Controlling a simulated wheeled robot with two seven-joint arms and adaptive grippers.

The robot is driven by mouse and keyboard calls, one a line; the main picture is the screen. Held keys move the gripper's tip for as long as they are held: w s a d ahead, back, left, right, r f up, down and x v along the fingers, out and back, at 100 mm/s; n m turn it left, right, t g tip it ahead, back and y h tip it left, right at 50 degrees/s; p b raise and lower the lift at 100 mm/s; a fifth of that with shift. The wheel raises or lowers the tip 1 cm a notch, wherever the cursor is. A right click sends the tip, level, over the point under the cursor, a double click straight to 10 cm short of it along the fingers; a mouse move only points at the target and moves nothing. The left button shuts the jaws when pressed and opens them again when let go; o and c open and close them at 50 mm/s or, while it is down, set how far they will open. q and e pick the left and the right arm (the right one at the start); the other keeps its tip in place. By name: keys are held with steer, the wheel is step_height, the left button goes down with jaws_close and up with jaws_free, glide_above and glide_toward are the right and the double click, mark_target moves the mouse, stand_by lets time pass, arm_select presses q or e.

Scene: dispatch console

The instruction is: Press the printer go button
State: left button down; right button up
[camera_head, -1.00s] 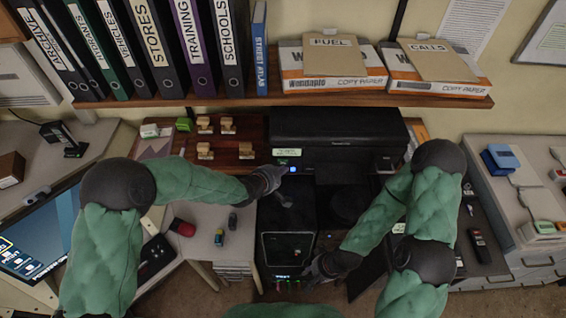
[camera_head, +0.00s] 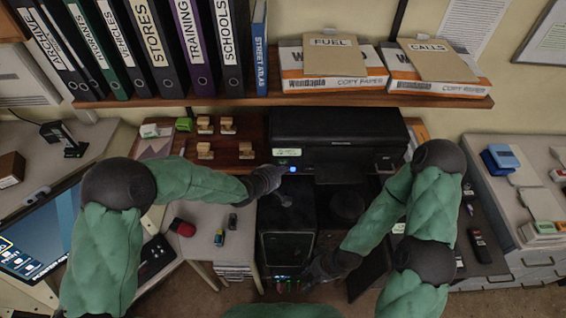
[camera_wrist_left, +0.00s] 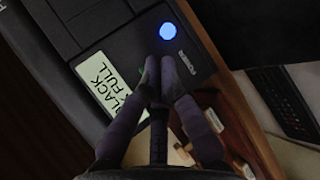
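The black printer (camera_head: 340,128) stands under the shelf. The blue light also shows in the head view (camera_head: 292,169). A bit of green (camera_wrist_left: 141,71) shows on the panel beside my left fingertips, mostly hidden by them. My left gripper (camera_wrist_left: 158,74) is shut and empty, its tips over the panel between the display and blue button. I cannot tell whether they touch. My right gripper (camera_head: 311,277) is low, near the black tower's front; its fingers are unclear.
The black tower (camera_head: 287,245) stands below the printer panel. Wooden stamps (camera_head: 204,150) stand left of the printer. The shelf (camera_head: 230,101) with binders and paper boxes runs above. A grey drawer unit (camera_head: 510,200) is at the right.

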arm_select(q)
steer(key=shift+w, duration=0.35)
